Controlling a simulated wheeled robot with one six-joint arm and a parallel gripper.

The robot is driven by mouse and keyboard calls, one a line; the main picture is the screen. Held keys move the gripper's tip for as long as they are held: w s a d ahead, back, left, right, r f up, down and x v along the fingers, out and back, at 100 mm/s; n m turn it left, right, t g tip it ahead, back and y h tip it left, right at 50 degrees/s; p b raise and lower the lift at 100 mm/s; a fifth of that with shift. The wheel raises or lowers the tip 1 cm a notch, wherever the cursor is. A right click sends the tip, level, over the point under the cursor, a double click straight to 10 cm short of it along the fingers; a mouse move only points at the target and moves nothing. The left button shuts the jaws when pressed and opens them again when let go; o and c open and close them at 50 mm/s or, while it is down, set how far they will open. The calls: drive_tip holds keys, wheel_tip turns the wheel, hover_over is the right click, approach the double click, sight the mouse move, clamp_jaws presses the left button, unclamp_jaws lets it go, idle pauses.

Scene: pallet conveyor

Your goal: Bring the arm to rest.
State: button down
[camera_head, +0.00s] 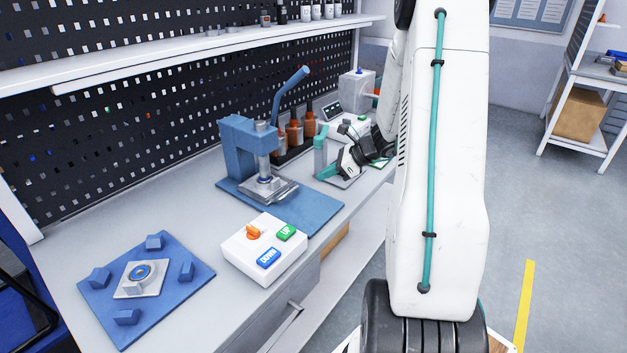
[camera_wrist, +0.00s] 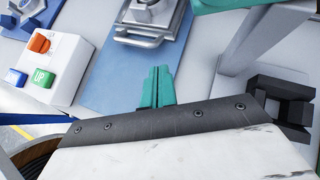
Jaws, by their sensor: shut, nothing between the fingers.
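My gripper (camera_wrist: 158,84) shows in the wrist view as two teal fingers pressed together, with nothing between them.
The bench (camera_head: 185,318) carries a blue press (camera_head: 240,145), a white button box (camera_head: 248,262) and a blue fixture plate (camera_head: 100,296). The press base (camera_wrist: 115,84) and button box (camera_wrist: 68,68) also show in the wrist view. Open floor (camera_head: 535,200) lies right.

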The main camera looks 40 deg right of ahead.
drive_tip(key=shift+s+d+r, duration=0.25)
drive_tip(key=shift+s+r, duration=0.05)
drive_tip(key=shift+s, duration=0.05)
drive_tip(key=s+a+n+g, duration=0.1)
drive_tip(key=s+a+f+n+y, duration=0.1)
drive_tip(key=n, duration=0.1)
drive_tip(key=shift+s+a+g, duration=0.2)
drive_tip(key=shift+s+g, duration=0.2)
drive_tip(key=shift+s+a+r+n+g, duration=0.3)
drive_tip(key=shift+s+a+n, duration=0.2)
drive_tip(key=shift+a+n, duration=0.15)
drive_tip(key=shift+s+a+r+n+g, duration=0.2)
drive_tip(key=shift+s+a+r+n, duration=0.1)
drive_tip(key=shift+s+a+n, duration=0.25)
drive_tip(key=s+a+r+n+g+h, duration=0.2)
drive_tip(key=s+a+r+n+h, duration=0.1)
drive_tip(key=s+a+r+n, duration=0.6)
drive_tip(key=s+a+r+n+g+h, duration=0.2)
drive_tip(key=s+a+r+n+h, duration=0.2)
drive_tip(key=s+a+r+n, duration=0.5)
drive_tip(key=shift+s+a+r+n, duration=0.15)
drive_tip(key=shift+s+a+n, duration=1.2)
drive_tip(key=shift+a+n, duration=1.55)
drive_tip(key=shift+a+m, duration=0.3)
